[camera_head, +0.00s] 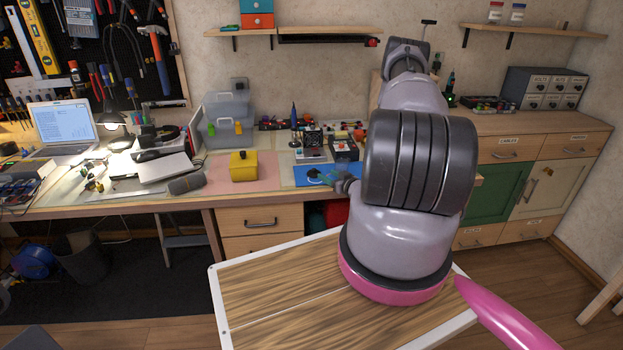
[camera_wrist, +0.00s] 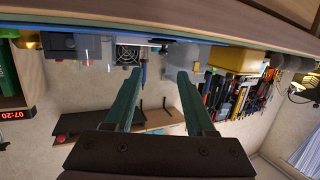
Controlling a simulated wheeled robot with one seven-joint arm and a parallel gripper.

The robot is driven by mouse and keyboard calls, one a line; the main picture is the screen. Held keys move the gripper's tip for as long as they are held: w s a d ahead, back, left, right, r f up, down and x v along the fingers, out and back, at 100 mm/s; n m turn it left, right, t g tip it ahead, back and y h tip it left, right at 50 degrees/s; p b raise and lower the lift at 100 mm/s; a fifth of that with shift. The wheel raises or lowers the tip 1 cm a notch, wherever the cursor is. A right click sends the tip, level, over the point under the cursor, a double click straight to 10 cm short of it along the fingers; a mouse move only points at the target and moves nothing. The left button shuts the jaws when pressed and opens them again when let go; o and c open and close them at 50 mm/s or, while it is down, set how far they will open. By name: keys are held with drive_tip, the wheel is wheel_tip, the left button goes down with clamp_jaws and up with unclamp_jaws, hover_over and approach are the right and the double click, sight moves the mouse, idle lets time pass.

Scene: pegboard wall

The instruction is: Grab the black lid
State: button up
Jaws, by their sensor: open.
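I cannot clearly pick out the black lid. A small dark item (camera_head: 314,175) lies on a blue mat (camera_head: 303,182) on the workbench in the head view; it is too small to tell whether it is the lid. My gripper (camera_wrist: 159,75) is open in the wrist view, its two green fingers wide apart with nothing between them. The wrist picture is upside down, with the bench edge along its top. In the head view my arm covers part of the bench behind it.
A yellow box (camera_head: 243,167) stands left of the mat; it also shows in the wrist view (camera_wrist: 234,58). Grey bins (camera_head: 222,128), a laptop (camera_head: 62,126) and small devices (camera_head: 312,145) crowd the bench. A wooden-topped table (camera_head: 265,285) in front has bare room.

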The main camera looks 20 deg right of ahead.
sight(315, 170)
drive_tip(key=shift+w+a+f, duration=0.2)
drive_tip(key=shift+w, duration=0.05)
drive_tip(key=x, duration=1)
drive_tip(key=shift+a+f, duration=0.1)
drive_tip(key=shift+f, duration=0.05)
clamp_jaws()
